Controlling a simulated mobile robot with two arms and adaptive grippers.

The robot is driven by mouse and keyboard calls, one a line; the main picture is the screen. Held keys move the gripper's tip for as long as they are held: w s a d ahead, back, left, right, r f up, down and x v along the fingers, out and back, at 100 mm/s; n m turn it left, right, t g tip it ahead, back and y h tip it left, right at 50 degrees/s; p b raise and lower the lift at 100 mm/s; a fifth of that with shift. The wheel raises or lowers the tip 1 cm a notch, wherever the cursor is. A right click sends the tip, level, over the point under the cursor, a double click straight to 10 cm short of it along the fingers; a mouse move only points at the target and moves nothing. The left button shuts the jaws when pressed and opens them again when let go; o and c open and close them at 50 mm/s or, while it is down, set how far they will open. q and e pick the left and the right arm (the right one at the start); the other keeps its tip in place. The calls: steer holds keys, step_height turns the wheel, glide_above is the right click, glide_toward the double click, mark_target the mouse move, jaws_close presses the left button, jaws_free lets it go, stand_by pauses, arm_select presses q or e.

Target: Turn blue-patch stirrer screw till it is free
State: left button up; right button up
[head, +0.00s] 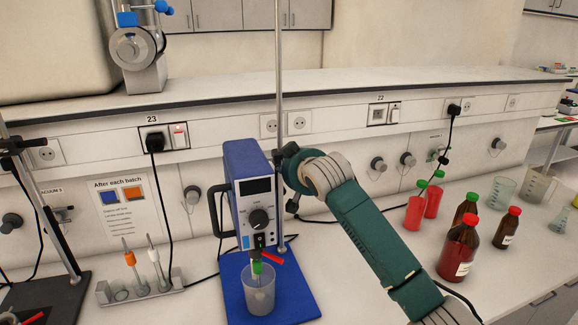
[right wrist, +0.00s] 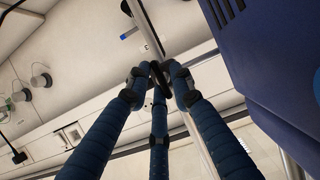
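The blue stirrer (head: 248,185) hangs on a metal rod (head: 279,80) over a blue base plate (head: 300,290). A light-blue patch (head: 245,242) is on its front, low on the left. My right arm reaches in from the lower right, its wrist beside the rod just right of the stirrer. In the right wrist view the blue fingers of my right gripper (right wrist: 158,74) close together around a small dark screw (right wrist: 160,92) beside the rod (right wrist: 153,35). The stirrer housing (right wrist: 270,55) fills that view's upper right. The screw is mostly hidden by the fingers. My left gripper is out of view.
A clear beaker (head: 259,296) stands under the stirrer. A holder (head: 140,292) with electrodes is to its left, another stand (head: 50,295) at far left. A black cable (head: 215,255) runs behind the stirrer.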

steer(key=shift+o, duration=0.4)
steer(key=shift+a+r, duration=0.1)
steer(key=shift+a, duration=0.1)
steer(key=v, duration=1.2)
steer(key=shift+f, duration=0.2)
